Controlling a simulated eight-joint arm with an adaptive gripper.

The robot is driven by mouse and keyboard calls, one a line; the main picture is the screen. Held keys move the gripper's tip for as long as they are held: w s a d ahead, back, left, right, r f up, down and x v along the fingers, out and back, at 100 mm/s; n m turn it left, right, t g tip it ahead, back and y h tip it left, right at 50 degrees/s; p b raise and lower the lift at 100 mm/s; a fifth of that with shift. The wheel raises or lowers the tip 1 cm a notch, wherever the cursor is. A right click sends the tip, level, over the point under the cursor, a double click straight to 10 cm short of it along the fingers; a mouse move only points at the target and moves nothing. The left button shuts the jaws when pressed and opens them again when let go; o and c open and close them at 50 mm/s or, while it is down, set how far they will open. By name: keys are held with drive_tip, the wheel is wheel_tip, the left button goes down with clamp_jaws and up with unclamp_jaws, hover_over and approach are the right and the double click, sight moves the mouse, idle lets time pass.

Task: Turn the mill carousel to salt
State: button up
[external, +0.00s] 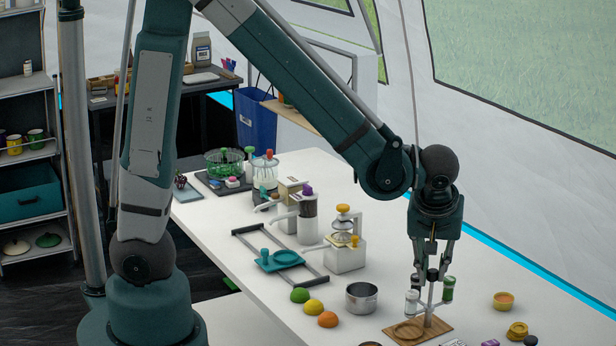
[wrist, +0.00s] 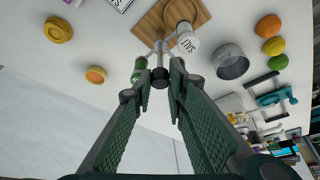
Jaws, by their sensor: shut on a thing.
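The mill carousel stands on a wooden board (external: 437,325) with a round ring (external: 408,331) marked on it. Its post carries a white mill (external: 411,303) and a green mill (external: 447,289) on opposite arms. In the wrist view the white mill reads "SALT" (wrist: 188,43), and it lies on the side toward the ring, partly over it; I cannot tell whether it is centred there. The green mill (wrist: 139,68) is on the other side. My gripper (external: 432,273) points down, shut on the dark top knob (wrist: 160,76) of the post.
A steel pot (external: 361,297) stands left of the board, with green, yellow and orange round things (external: 313,306) beyond it. An orange-topped pot (external: 503,301) and a yellow stacked piece (external: 517,330) lie to the right. A juicer-like appliance (external: 345,250) stands further back.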

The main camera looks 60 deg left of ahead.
drive_tip(key=o, duration=0.9)
drive_tip(key=shift+d+r, duration=0.1)
drive_tip(key=shift+r, duration=0.05)
drive_tip(key=shift+v, duration=5.8)
